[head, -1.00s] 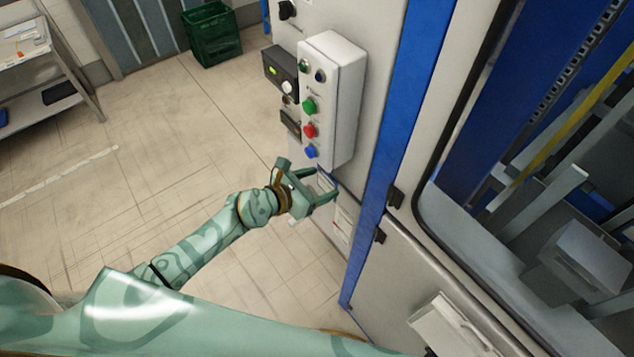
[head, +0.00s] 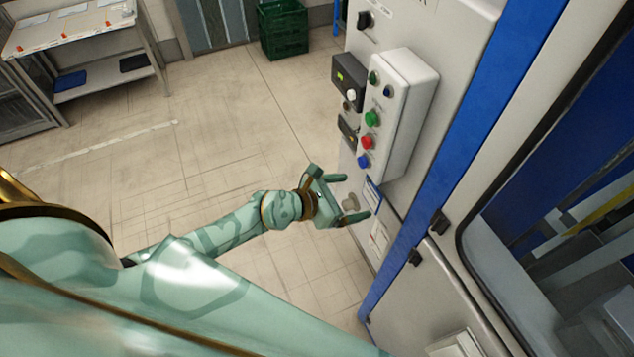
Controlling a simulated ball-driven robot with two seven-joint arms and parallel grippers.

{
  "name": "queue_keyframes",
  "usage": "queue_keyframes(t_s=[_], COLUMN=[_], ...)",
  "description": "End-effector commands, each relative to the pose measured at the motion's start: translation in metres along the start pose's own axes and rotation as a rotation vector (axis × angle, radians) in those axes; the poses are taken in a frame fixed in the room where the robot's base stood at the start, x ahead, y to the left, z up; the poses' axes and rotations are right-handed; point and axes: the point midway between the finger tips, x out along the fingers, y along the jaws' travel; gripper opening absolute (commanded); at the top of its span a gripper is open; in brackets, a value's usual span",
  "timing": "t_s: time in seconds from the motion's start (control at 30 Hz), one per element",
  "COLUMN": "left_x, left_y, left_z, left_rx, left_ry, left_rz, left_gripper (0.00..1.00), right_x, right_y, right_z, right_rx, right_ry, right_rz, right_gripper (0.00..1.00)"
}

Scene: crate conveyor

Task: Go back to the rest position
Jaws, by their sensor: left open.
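My left gripper (head: 352,195) is open and empty, in the middle of the head view. It is below the white control box (head: 412,110) and in front of the lower part of the grey machine panel. The box carries a green button (head: 372,118), a red button (head: 366,142) and a blue button (head: 363,160). The fingers look apart from the buttons; I cannot tell whether they touch the panel behind. My left arm stretches in from the lower left. My right gripper is out of view.
The machine with its blue frame post (head: 455,150) and window fills the right side. A green crate (head: 284,30) stands on the floor at the back. A work table (head: 70,32) with a lower shelf is at the upper left. The tiled floor between is clear.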

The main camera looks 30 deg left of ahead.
Motion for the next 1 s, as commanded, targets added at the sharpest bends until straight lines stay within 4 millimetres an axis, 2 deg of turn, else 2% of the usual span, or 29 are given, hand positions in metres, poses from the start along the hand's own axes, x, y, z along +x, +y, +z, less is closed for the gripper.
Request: queue_keyframes(t_s=[0.03,0.2,0.4,0.6,0.87,0.93,1.0], left_x=[-0.016,-0.062,-0.101,-0.116,-0.117,-0.117,-0.117], left_y=[-0.001,-0.001,-0.001,-0.001,0.000,0.003,0.016], left_z=[0.001,-0.001,-0.002,0.000,0.001,0.004,-0.014], left_rx=[0.001,0.000,0.000,-0.001,-0.021,-0.128,-0.337], left_ry=[0.003,0.003,0.003,0.000,-0.002,-0.027,-0.027], left_rz=[-0.002,-0.002,-0.001,-0.001,0.001,0.011,0.043], left_gripper=[0.92,0.92,0.92,0.92,0.92,0.92,0.92], right_x=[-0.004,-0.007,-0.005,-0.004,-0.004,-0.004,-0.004], right_y=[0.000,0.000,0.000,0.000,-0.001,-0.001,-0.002], right_z=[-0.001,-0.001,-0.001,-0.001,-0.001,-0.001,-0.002], right_rx=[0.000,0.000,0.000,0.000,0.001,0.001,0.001], right_ry=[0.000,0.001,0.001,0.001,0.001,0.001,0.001], right_rz=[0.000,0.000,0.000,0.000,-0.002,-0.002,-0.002], right_gripper=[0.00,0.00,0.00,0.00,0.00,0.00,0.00])
